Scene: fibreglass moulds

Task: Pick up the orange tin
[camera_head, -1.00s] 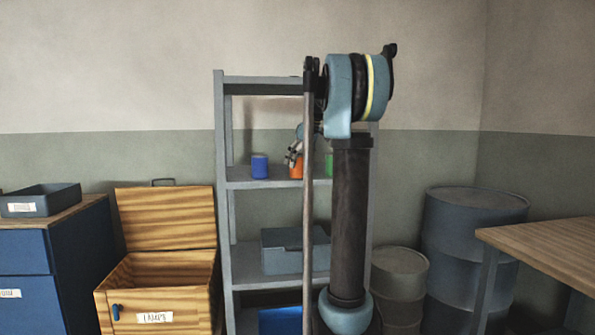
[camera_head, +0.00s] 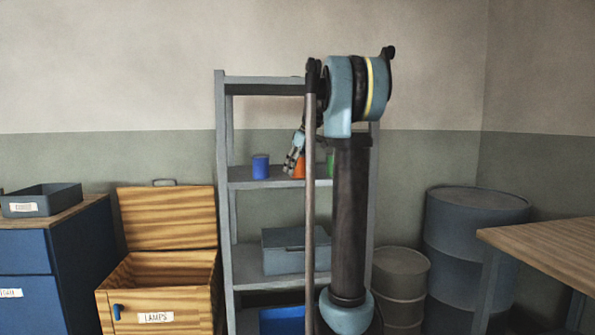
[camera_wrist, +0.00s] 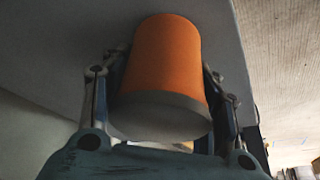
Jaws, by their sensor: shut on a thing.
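The orange tin (camera_wrist: 166,62) is between the two fingers of my gripper (camera_wrist: 163,85) in the wrist view, with a pale grey end towards the camera. The fingers are shut on its sides. In the head view the orange tin (camera_head: 299,167) is at the shelf unit's upper shelf, between a blue tin (camera_head: 260,167) on the left and a green tin (camera_head: 330,164) on the right. My gripper (camera_head: 294,163) covers part of it there, and my arm hides part of the green tin. I cannot tell whether the orange tin still touches the shelf.
The grey shelf unit (camera_head: 222,150) holds a grey box (camera_head: 283,255) on a lower shelf and a blue bin (camera_head: 282,321) below. An open wooden chest (camera_head: 156,290) stands left, beside a blue cabinet (camera_head: 25,262) bearing a tray (camera_head: 42,205). Drums (camera_head: 470,240) and a wooden table (camera_head: 545,245) stand right.

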